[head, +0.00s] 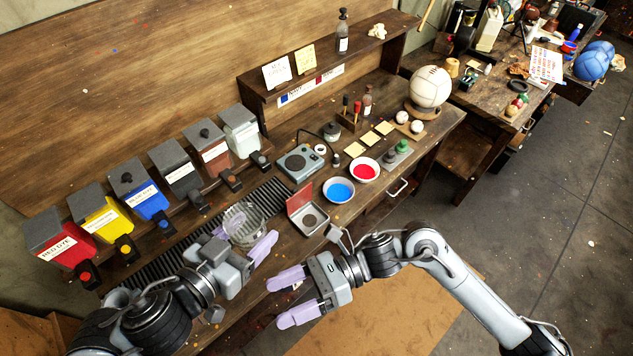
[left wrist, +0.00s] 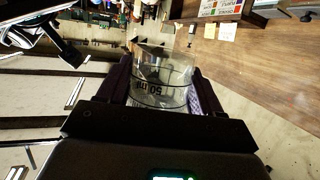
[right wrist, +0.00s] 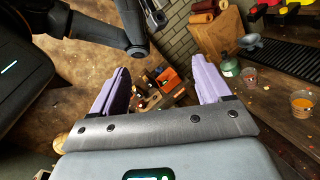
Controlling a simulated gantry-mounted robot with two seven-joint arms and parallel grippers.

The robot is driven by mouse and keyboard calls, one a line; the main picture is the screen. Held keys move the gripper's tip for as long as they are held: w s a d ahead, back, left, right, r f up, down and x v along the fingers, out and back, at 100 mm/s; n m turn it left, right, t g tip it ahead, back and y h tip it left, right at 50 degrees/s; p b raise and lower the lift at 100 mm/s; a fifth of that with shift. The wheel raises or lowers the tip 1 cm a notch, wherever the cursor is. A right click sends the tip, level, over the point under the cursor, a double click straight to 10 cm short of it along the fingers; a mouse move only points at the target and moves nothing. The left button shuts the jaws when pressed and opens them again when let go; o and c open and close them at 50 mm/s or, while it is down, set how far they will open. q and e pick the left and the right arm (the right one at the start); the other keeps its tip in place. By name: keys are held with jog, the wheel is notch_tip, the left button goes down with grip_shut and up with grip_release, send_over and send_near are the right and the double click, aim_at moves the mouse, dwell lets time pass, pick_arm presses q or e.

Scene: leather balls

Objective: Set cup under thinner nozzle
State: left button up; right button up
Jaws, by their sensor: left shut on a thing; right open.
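A clear cup (head: 245,225) is held in my left gripper (head: 248,240), above the front part of the bench by the black drain grate. In the left wrist view the cup (left wrist: 162,80) sits between both purple fingers, with a "50 ml" mark on it. A row of dispensers stands along the back left. The pale one (head: 240,131) at the right end has a dark nozzle (head: 260,158); its label is too small to read, so I cannot confirm it as the thinner. My right gripper (head: 291,298) is open and empty in front of the bench.
The grate (head: 265,196) runs below the nozzles. A red-lidded box (head: 306,214), a grey scale (head: 299,163), a blue-filled bowl (head: 339,190) and a red-filled bowl (head: 365,170) stand right of the cup. A shelf (head: 330,60) rises behind.

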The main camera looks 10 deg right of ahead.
jog(key=w+d+r+n+t+h, duration=0.1)
jog(key=w+d+r+n+h, duration=0.1)
jog(key=w+d+r, duration=0.35)
jog(key=w+d+r+n+t+h, duration=0.1)
jog(key=w+d+r+n+h, duration=0.1)
jog(key=w+r, duration=0.6)
send_near(229, 228)
jog(key=shift+t, duration=0.3)
jog(key=x, duration=0.6)
jog(key=shift+s+d+f, duration=0.1)
jog(key=shift+s+f, duration=0.05)
jog(key=shift+y, duration=0.3)
jog(key=c, duration=0.6)
pick_arm(q)
jog(key=o, duration=1.2)
pick_arm(e)
jog(key=shift+c, duration=0.9)
